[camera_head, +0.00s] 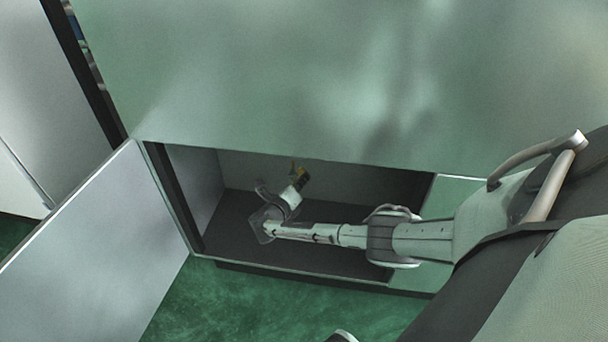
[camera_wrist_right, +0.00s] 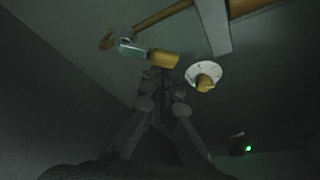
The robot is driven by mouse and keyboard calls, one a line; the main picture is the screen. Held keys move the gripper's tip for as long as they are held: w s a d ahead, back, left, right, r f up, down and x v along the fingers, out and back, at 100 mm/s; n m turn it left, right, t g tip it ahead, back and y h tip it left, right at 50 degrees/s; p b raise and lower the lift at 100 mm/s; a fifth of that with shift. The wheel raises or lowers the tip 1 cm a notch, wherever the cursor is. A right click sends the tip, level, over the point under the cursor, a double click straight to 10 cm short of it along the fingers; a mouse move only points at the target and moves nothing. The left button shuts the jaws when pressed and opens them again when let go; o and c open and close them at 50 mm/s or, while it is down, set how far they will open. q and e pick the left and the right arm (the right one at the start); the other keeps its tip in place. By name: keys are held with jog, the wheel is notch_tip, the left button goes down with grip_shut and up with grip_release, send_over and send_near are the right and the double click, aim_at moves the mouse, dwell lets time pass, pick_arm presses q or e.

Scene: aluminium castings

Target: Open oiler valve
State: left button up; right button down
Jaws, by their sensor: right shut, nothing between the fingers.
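My right gripper (camera_head: 292,190) reaches into the open low compartment, its fingers toward the back wall. A small yellowish fitting (camera_head: 300,170) shows just past it; fine detail is too small there. In the right wrist view my right gripper (camera_wrist_right: 160,76) is shut and empty, its fingertips just below a brass-coloured cylinder (camera_wrist_right: 165,60) with a clear glass-like part (camera_wrist_right: 132,48) on its left. I cannot tell whether they touch. A round white disc (camera_wrist_right: 204,75) with a brass centre sits to the right. Which part is the oiler valve's handle is unclear. My left gripper is not in view.
The compartment's door (camera_head: 90,240) stands open at the left. A large green-grey panel (camera_head: 270,80) hangs over the opening. Brass-coloured piping (camera_wrist_right: 162,17) crosses the top of the wrist view. A small green light (camera_wrist_right: 248,149) glows at lower right. The compartment floor (camera_head: 225,225) looks clear.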

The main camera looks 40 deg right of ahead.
jog(key=shift+w+a+r+n+h+p, duration=0.2)
jog(key=shift+r+n+h, duration=0.1)
jog(key=shift+n, duration=0.25)
jog(key=shift+w+a+r+n+h+p, duration=0.15)
jog(key=shift+r+n+h, duration=0.1)
jog(key=shift+n, duration=0.6)
jog(key=shift+w+r+n+g, duration=0.15)
jog(key=shift+n+g, duration=0.15)
jog(key=shift+a+n+h, duration=0.15)
jog(key=shift+n+h, duration=0.1)
jog(key=shift+n, duration=0.05)
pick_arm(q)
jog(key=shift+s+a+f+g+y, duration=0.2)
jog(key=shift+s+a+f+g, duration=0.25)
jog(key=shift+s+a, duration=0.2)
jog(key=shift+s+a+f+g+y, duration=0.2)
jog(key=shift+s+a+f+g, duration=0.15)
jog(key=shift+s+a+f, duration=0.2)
pick_arm(e)
jog(key=shift+w+a+r+n+h, duration=0.2)
jog(key=shift+w+r+n+h, duration=0.15)
jog(key=shift+n, duration=0.45)
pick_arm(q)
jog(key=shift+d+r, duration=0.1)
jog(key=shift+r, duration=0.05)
pick_arm(e)
jog(key=shift+s+d, duration=0.1)
